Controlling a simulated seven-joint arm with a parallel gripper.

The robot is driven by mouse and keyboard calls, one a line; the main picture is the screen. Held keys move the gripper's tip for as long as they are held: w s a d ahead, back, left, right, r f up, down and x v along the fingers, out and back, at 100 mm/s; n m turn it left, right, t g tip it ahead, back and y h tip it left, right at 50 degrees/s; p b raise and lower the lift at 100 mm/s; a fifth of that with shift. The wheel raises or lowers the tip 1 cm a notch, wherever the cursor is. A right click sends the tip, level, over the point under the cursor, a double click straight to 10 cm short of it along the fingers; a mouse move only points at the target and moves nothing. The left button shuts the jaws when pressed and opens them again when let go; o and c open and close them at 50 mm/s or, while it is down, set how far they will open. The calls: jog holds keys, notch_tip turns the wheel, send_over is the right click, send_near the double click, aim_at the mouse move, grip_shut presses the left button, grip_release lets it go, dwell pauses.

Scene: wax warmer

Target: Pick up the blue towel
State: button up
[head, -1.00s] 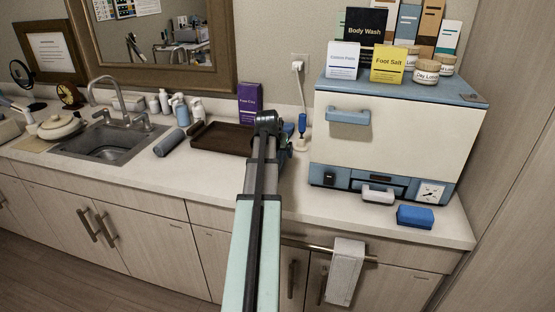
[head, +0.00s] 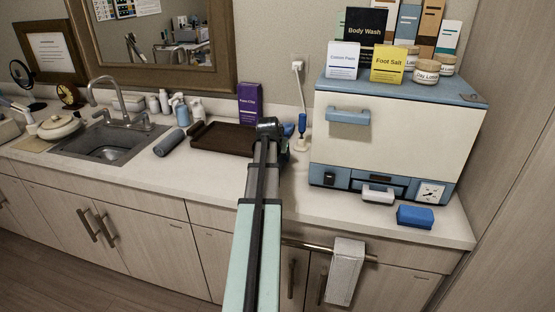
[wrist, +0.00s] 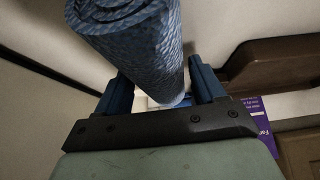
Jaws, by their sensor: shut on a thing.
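The blue towel (wrist: 135,35) is a rolled, mottled blue cylinder in the wrist view, standing out from between the two blue fingers. My gripper (wrist: 163,88) is shut on the towel, with one finger on each side of it. In the head view my gripper (head: 283,150) is over the counter at the right end of the brown tray, mostly hidden by my own arm. The held towel cannot be made out there, and I cannot tell how far it is above the counter.
A grey-blue roll (head: 171,142) lies left of the brown tray (head: 222,139). A purple box (head: 250,103) stands behind the tray. A white-and-blue warmer cabinet (head: 400,135) stands at right, with a blue block (head: 415,216) before it. The counter front (head: 200,180) is clear.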

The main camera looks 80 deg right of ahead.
jog(key=shift+c, duration=1.3)
